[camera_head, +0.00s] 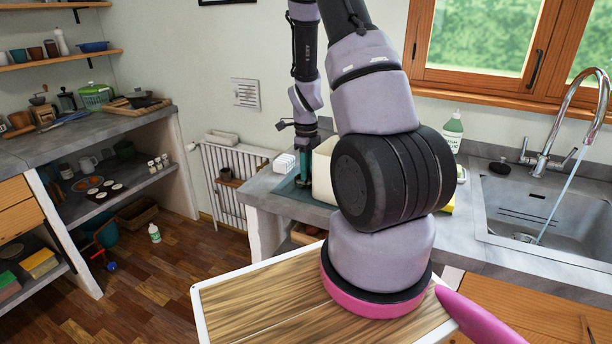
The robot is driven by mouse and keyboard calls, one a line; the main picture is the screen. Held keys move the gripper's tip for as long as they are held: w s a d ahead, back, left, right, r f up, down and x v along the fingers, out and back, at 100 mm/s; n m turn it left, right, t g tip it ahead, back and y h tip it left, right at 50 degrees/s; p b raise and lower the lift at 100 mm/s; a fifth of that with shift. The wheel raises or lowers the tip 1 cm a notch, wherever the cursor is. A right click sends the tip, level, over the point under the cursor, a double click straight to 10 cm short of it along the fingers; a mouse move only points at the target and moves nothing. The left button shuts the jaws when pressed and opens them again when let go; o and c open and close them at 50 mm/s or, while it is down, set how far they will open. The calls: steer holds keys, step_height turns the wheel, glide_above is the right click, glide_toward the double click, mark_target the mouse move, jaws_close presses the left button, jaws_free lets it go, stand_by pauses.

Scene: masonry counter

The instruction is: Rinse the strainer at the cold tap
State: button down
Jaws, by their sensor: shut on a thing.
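My gripper (305,150) points down beside a cream box, left of the sink, over a teal tray (291,190) on the counter. It is shut on a narrow teal thing (301,168), which may be the strainer's handle; I cannot tell from here. No strainer bowl shows clearly; the cream box and my arm block part of that spot. The chrome tap (545,160) stands behind the sink (510,205) at the right. A stream of water (562,190) falls from its arched spout into the basin.
The cream box (323,172) stands right of my gripper, close to it. A white basket (284,163) is just left. A green-white bottle (453,132) and a dark soap dish (500,168) are near the sink. Shelves with crockery (100,185) line the left.

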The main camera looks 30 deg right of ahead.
step_height(320, 180, up, 18)
stand_by(0.6)
